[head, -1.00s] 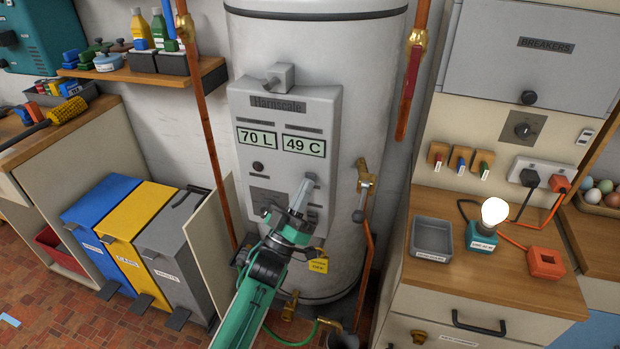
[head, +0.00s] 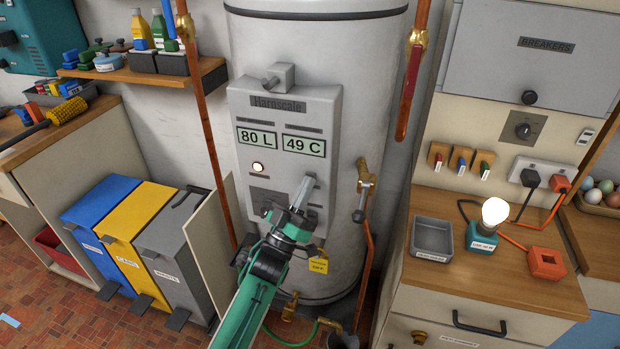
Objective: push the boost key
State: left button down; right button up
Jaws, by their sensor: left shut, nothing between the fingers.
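The grey control panel (head: 323,110) is on the front of the white water heater tank (head: 310,45). Its left display (head: 257,139) reads 80 L and its right display (head: 303,146) reads 49 C. A round lamp (head: 258,168) below the left display is lit. My left gripper (head: 308,183) is shut and empty, with its tips at the lower right of the panel. It covers that part of the panel, so the boost key is hidden or cannot be made out. I cannot tell whether the tips touch the panel. My right gripper is not in view.
A copper pipe with a valve lever (head: 363,190) runs close to the right of the panel. A yellow tag (head: 318,265) hangs below it. Colored bins (head: 150,235) stand at left, and a wooden counter (head: 400,262) with a grey tray (head: 432,236) stands at right.

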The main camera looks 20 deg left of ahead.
pick_arm(q)
jog(key=shift+s, duration=0.2)
jog(key=s+p, duration=0.2)
jog(key=s, duration=0.4)
jog(key=shift+s, duration=0.15)
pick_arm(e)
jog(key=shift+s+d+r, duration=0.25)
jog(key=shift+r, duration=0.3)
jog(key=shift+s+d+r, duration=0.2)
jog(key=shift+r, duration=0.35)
pick_arm(q)
jog(key=shift+a, duration=0.1)
